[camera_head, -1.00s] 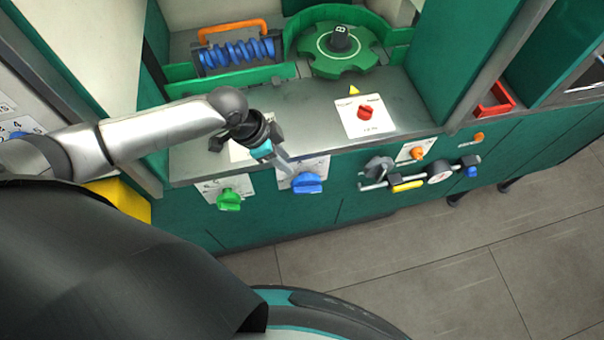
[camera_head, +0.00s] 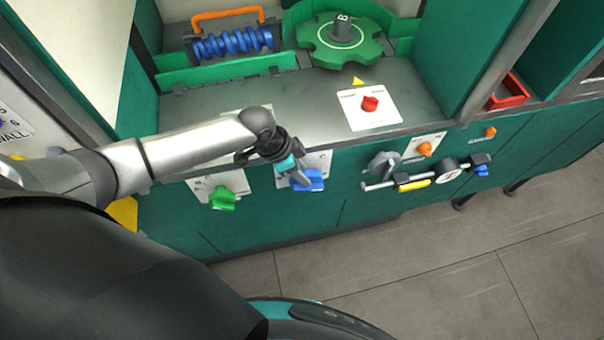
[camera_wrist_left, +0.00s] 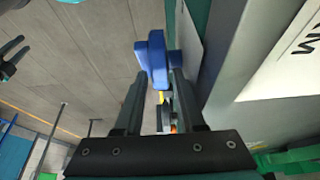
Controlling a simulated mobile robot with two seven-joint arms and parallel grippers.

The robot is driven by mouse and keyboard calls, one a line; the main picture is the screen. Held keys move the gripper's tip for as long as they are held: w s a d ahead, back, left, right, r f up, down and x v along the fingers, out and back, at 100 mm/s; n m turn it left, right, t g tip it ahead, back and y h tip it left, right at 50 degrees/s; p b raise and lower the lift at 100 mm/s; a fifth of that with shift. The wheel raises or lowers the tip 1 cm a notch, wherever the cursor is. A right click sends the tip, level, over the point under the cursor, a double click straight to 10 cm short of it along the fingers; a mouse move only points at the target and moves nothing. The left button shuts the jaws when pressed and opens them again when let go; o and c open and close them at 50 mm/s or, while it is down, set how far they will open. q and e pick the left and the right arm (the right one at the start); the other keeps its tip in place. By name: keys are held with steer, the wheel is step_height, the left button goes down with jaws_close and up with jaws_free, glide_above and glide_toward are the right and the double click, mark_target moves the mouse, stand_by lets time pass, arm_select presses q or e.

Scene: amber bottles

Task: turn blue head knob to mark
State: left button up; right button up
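The blue knob (camera_head: 308,182) sits on a white plate on the green front panel, right of the green knob. My left gripper (camera_head: 298,176) reaches down to it from above, its fingertips at the knob. In the left wrist view the blue knob (camera_wrist_left: 154,60) shows at the ends of the two fingers, which stand apart on either side of it. I cannot tell whether either finger touches it. The plate's marks are too small to read and partly hidden by the gripper. A dark two-pronged shape at the left edge of the wrist view looks like my right gripper (camera_wrist_left: 12,50), prongs apart.
A green knob (camera_head: 222,198) is close on the left. A grey knob (camera_head: 382,165), a yellow-handled bar (camera_head: 413,185) and a gauge (camera_head: 446,170) lie to the right. The floor in front is clear.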

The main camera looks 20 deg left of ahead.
arm_select(q)
steer(key=shift+f, duration=0.15)
steer(key=shift+c, duration=0.3)
jaws_close()
